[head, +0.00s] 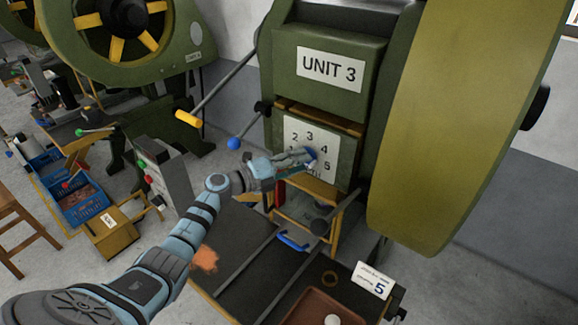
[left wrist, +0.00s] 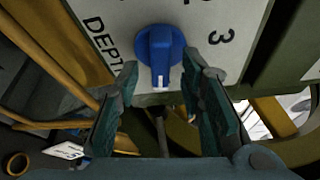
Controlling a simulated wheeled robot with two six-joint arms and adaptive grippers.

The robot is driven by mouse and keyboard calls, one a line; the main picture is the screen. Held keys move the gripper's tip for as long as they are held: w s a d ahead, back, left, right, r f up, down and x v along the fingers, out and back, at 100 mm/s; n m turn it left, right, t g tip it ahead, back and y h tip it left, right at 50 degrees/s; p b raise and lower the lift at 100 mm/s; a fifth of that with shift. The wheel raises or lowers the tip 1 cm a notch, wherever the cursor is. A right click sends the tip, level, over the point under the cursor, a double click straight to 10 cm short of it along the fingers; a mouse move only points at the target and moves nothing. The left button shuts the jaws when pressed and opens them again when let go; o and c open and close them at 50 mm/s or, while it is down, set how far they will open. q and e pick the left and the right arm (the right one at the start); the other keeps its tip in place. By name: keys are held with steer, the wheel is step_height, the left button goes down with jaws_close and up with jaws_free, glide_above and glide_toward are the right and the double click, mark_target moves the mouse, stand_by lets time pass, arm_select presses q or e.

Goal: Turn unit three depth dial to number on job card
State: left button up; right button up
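The blue depth dial (head: 311,154) sits on a white number plate (head: 323,137) below the UNIT 3 sign (head: 330,68). The numbers 2, 3, 4 and 5 show around it. In the left wrist view the dial (left wrist: 160,50) has a white pointer line toward the picture's bottom; I cannot tell which number it marks. My left gripper (head: 303,157) is at the dial. In the left wrist view its fingers (left wrist: 162,70) are spread, one on each side of the knob, with gaps visible. The job card (head: 371,281) shows a large 5. My right gripper is not in view.
A blue-ended lever (head: 233,143) and a yellow-handled lever (head: 188,118) stick out left of the dial plate. A large green guard (head: 455,110) stands close on the right. A brown tray (head: 318,305) lies on the dark bench below.

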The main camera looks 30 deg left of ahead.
arm_select(q)
steer(key=f+v, duration=0.1)
steer(key=v, duration=1)
steer(key=shift+s+r, duration=0.25)
steer(key=shift+r, duration=0.2)
